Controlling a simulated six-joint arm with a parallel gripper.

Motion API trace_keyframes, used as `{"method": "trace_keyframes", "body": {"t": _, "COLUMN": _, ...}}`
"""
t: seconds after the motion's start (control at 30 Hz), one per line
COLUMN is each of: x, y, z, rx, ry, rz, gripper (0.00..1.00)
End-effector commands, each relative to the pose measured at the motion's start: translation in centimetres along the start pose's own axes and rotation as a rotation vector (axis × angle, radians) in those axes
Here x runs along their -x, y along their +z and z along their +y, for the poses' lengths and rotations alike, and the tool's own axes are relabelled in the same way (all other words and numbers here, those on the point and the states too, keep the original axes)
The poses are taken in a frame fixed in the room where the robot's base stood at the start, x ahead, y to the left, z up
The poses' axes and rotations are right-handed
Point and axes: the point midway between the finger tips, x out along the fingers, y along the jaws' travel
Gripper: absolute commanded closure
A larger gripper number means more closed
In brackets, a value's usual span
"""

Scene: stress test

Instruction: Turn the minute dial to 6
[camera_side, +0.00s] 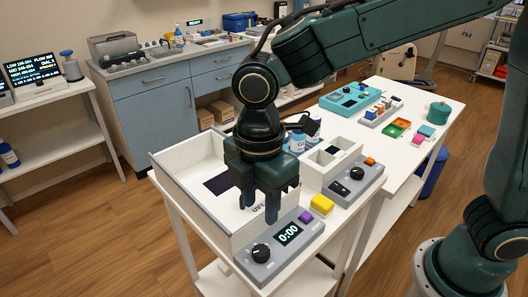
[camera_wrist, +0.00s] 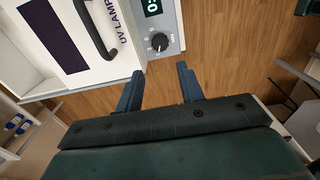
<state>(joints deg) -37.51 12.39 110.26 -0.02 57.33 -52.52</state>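The minute dial (camera_side: 261,252) is a round black knob on a grey timer panel (camera_side: 270,268) at the front of the white table. The panel's display (camera_side: 289,234) reads 0:00, and a purple button (camera_side: 305,216) sits beyond it. The knob also shows in the wrist view (camera_wrist: 159,41), with a pale pointer mark whose setting is too small to read. My gripper (camera_side: 259,213) is over the white UV lamp box, behind the panel in the side view. In the wrist view its two fingers (camera_wrist: 158,88) are apart with nothing between them. They are clear of the knob.
The white UV lamp box (camera_side: 170,186) has a dark window and, in the wrist view, a black handle (camera_wrist: 97,30). Bare floor (camera_side: 100,225) lies left of the table.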

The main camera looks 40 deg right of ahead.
Motion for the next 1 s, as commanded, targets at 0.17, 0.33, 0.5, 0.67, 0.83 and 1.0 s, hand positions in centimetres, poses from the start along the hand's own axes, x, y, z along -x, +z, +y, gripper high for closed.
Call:
{"method": "trace_keyframes", "body": {"t": 0.17, "x": -2.3, "y": 0.1, "z": -0.1, "rx": -0.001, "ry": -0.004, "rz": -0.002, "gripper": 0.62}}
{"method": "trace_keyframes", "body": {"t": 0.33, "x": -4.9, "y": 0.1, "z": -0.1, "rx": -0.001, "ry": -0.005, "rz": -0.003, "gripper": 0.62}}
{"method": "trace_keyframes", "body": {"t": 0.5, "x": -7.5, "y": 0.1, "z": -0.1, "rx": -0.001, "ry": -0.004, "rz": -0.002, "gripper": 0.62}}
{"method": "trace_keyframes", "body": {"t": 0.67, "x": -9.8, "y": 0.1, "z": -0.1, "rx": -0.001, "ry": -0.004, "rz": -0.001, "gripper": 0.62}}
{"method": "trace_keyframes", "body": {"t": 0.83, "x": -11.4, "y": 0.1, "z": -0.1, "rx": 0.0, "ry": -0.002, "rz": 0.0, "gripper": 0.62}}
{"method": "trace_keyframes", "body": {"t": 1.0, "x": -12.2, "y": 0.1, "z": -0.1, "rx": 0.0, "ry": -0.001, "rz": 0.001, "gripper": 0.62}}
